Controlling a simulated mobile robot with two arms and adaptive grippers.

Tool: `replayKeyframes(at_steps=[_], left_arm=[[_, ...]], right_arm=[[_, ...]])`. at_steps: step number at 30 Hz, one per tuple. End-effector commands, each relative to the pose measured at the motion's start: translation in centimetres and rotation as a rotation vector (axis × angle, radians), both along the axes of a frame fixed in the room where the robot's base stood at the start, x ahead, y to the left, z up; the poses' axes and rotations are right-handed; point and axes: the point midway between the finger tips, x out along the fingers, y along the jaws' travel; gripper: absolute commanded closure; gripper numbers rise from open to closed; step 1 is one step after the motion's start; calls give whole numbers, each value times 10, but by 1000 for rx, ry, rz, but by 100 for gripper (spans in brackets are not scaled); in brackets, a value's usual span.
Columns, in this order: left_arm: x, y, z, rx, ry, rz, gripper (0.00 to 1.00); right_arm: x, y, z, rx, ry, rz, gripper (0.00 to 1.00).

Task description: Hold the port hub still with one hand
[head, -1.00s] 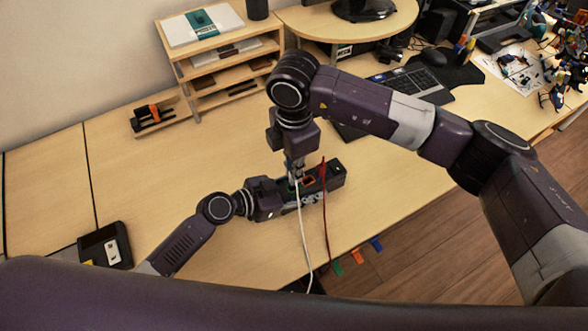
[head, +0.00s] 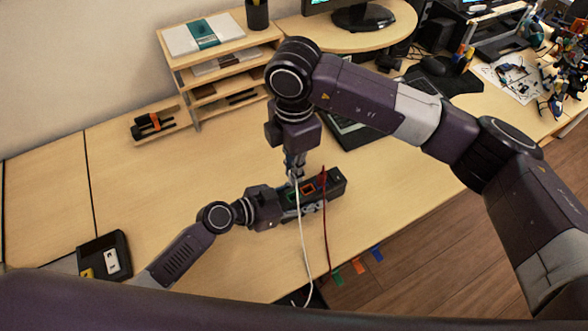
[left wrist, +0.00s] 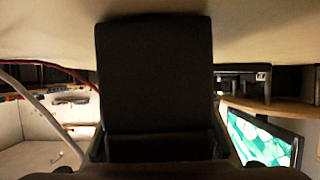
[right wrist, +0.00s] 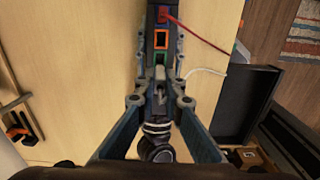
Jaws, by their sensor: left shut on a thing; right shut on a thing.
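The port hub (head: 334,183) is a long dark box on the desk, with an orange port and a green port on top. My left gripper (head: 298,204) is shut on its left end; in the left wrist view the dark hub (left wrist: 153,75) fills the middle. A red cable (head: 324,225) is plugged into the hub's far part. My right gripper (head: 294,174) points down above the near part, shut on the end of the white cable (head: 303,240). In the right wrist view its fingers (right wrist: 160,92) hide much of that plug, so I cannot tell whether it touches a port.
A wooden shelf unit (head: 215,60) stands at the back, with a small rack (head: 160,125) beside it. A black tray (head: 104,255) lies at the left.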

Motion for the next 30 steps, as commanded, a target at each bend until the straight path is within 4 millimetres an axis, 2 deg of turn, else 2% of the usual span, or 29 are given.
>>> replayKeyframes(at_steps=[2,3,8,19,23,30], left_arm=[[-1,0,0,-1,1,-1,90],[-1,0,0,0,0,-1,57],[0,0,0,0,0,-1,41],[-4,6,2,1,1,0,41],[-15,22,9,4,1,-1,41],[-42,62,28,4,2,-1,41]], right_arm=[[0,0,0,0,0,0,100],[0,0,0,0,0,0,100],[0,0,0,0,0,0,100],[0,0,0,-1,-1,0,100],[0,0,0,-1,-1,0,100],[0,0,0,-1,-1,0,100]])
